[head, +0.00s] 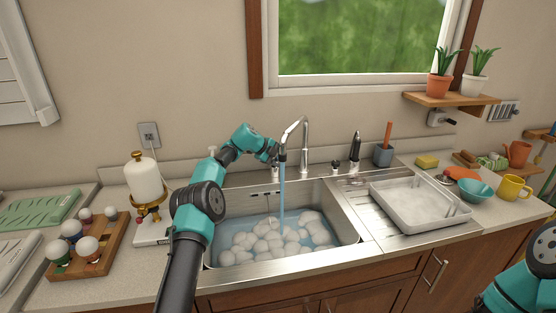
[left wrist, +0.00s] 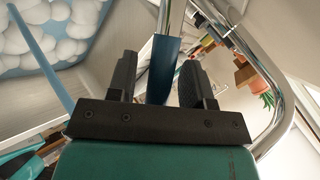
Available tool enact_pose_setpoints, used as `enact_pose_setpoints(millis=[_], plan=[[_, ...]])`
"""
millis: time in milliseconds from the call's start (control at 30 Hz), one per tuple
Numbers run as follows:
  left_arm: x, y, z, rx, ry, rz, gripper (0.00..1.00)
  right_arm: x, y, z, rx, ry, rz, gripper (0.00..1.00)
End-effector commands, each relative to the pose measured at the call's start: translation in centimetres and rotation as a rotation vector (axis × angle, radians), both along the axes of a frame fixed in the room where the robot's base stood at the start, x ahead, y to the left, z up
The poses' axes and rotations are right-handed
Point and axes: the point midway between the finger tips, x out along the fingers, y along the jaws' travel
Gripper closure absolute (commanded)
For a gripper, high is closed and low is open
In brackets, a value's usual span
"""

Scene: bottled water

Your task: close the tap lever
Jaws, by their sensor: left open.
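The chrome tap (head: 304,140) stands behind the sink, and a blue stream of water (head: 282,190) runs from its spout. My left gripper (head: 275,152) is beside the tap, left of its upright. In the left wrist view, my left gripper (left wrist: 158,75) is open, with its two dark fingers apart. A dark blue bar (left wrist: 164,58) shows between the fingers, at the end of a chrome rod; it looks like the tap lever. I cannot tell whether either finger touches it. In the head view the lever is not clear behind my gripper. My right gripper is out of view.
The sink (head: 344,239) holds water and several white rounded shapes. A white tray (head: 381,199) lies on the drainer to the right. A dark soap dispenser (head: 354,147) and a grey cup (head: 383,154) stand right of the tap. The window wall is close behind.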

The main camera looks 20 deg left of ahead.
Motion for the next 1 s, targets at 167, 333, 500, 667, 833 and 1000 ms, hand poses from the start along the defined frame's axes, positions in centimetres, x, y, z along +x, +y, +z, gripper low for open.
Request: enact_pose_setpoints(millis=[167,333,500,667,833,1000], plan=[[0.12,-0.11,-0.08,0.000,-0.001,0.001,0.54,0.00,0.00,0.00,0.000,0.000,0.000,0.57],[0.10,-0.11,-0.09,0.000,-0.001,0.001,0.56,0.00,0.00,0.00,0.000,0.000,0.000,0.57],[0.10,-0.10,-0.08,0.000,-0.001,0.001,0.72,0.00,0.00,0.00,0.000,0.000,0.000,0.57],[0.10,-0.10,-0.09,0.000,-0.001,0.001,0.87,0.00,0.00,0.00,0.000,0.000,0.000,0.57],[0.10,-0.10,-0.09,0.000,-0.001,0.001,1.00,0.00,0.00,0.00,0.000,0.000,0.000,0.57],[0.10,-0.10,-0.09,0.001,0.000,0.001,1.00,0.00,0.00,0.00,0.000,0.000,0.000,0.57]])
